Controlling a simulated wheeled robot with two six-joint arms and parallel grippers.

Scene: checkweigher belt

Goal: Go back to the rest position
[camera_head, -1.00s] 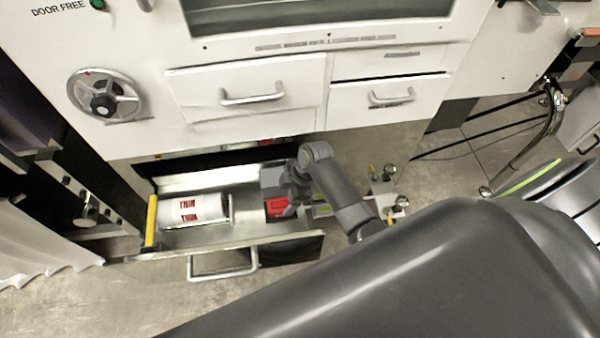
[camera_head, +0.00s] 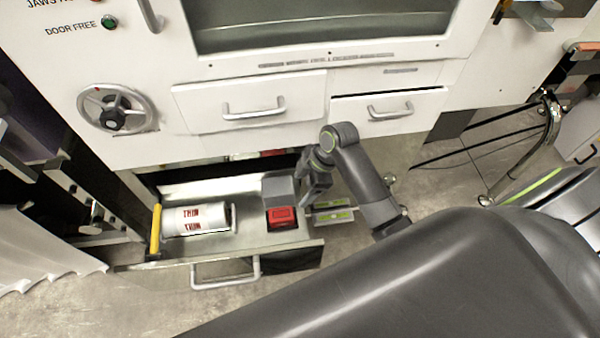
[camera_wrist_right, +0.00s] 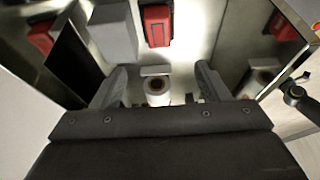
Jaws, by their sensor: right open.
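My right gripper (camera_head: 318,190) is at the right side of the open lower drawer (camera_head: 240,240), beside a grey block (camera_head: 278,187) and a red block (camera_head: 282,218). In the right wrist view my right gripper (camera_wrist_right: 160,92) is open, with its two fingers apart and nothing held between them. A white roll with red lettering (camera_head: 200,219) lies in the drawer's left part, and its end (camera_wrist_right: 158,88) shows beyond the fingers in the wrist view. My left gripper does not show.
A yellow bar (camera_head: 155,229) stands at the drawer's left edge. Above are two white drawers with handles (camera_head: 253,108) (camera_head: 390,112), the right one slightly open. A handwheel (camera_head: 114,109) is at the left. Green-marked items (camera_head: 330,214) lie right of the drawer.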

